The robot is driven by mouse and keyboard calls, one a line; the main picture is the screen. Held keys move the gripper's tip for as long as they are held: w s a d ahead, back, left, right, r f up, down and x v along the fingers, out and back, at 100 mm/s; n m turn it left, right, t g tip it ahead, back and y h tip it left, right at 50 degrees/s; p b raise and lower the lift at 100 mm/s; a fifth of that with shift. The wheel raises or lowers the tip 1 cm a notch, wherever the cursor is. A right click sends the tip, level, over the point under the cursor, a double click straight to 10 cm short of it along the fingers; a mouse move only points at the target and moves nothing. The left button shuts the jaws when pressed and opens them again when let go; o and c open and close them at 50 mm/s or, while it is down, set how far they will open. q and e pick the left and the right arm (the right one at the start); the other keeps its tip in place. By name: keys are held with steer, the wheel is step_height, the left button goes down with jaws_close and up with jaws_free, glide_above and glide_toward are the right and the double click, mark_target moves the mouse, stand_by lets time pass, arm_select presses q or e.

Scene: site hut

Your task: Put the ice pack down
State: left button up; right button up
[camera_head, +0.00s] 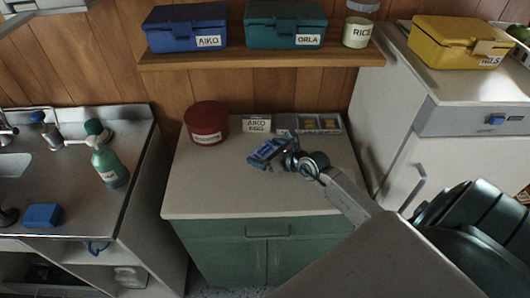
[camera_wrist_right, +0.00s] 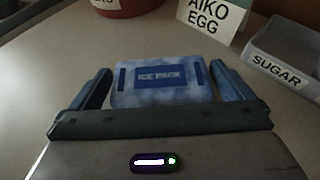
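The ice pack (camera_wrist_right: 160,82), pale mottled blue with a dark blue label, shows in the right wrist view lying flat on the cabinet top. In the head view, my right gripper (camera_head: 266,153) is low over the back middle of the same top and mostly covers the pack. In the right wrist view, the fingers of my right gripper (camera_wrist_right: 160,88) stand wide apart on either side of the pack, with what look like narrow gaps. My left gripper is not in view.
On the cabinet top (camera_head: 210,190) a red tin (camera_head: 207,122), an "AIKO EGG" card (camera_head: 257,124) and a grey divided tray (camera_head: 318,124) stand behind the gripper. The front and left are clear. A shelf (camera_head: 260,57) with boxes hangs above; a sink counter (camera_head: 70,185) stands left.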

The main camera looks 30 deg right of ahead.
mark_target(267, 151)
steer(key=c, duration=0.8)
steer(key=shift+r, duration=0.1)
